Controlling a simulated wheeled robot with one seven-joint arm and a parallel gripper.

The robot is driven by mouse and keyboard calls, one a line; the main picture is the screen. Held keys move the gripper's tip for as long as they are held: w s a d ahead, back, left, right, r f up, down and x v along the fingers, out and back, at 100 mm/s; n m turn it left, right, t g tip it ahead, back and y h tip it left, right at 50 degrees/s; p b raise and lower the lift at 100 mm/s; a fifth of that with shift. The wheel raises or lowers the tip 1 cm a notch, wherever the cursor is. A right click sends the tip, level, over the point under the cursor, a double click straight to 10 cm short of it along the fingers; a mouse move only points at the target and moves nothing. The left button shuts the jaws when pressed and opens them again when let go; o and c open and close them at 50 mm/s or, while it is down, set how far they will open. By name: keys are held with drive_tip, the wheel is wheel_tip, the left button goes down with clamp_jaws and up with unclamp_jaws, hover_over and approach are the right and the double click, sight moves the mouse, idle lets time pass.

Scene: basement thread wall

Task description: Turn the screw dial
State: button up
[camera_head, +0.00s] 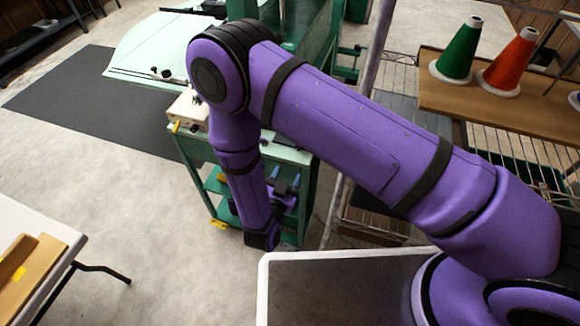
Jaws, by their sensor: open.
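My arm bends down from the right, and its lower end hangs in front of a green machine stand (199,170). My gripper (285,197) shows small and dark purple beside the wrist, near the stand's open shelves. Its jaws are open, but the fingertips are hard to make out and I see nothing held. I cannot pick out the screw dial for sure. A pale box (188,108) with small dark knobs sits at the stand's upper left, partly behind my forearm. Green handles (347,72) show on the machine's right side.
A wooden shelf (500,115) on a wire rack holds a green thread cone (459,52) and a red one (510,58) at right. A white table (30,220) with wooden pieces stands at lower left. A dark mat (75,100) lies on the floor. The floor at left-centre is clear.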

sight(296, 159)
drive_tip(key=shift+s+a, duration=0.1)
drive_tip(key=shift+s, duration=0.1)
drive_tip(key=w+d+n, duration=0.1)
drive_tip(key=w, duration=0.2)
drive_tip(key=w+d+n, duration=0.1)
drive_tip(key=w+n, duration=0.1)
drive_tip(key=w, duration=0.1)
drive_tip(key=w+d+n, duration=0.1)
drive_tip(key=w, duration=0.2)
drive_tip(key=shift+w+d+n, duration=0.2)
drive_tip(key=shift+w+n, duration=0.1)
idle(0.4)
drive_tip(key=c, duration=0.9)
drive_tip(key=shift+m, duration=2.3)
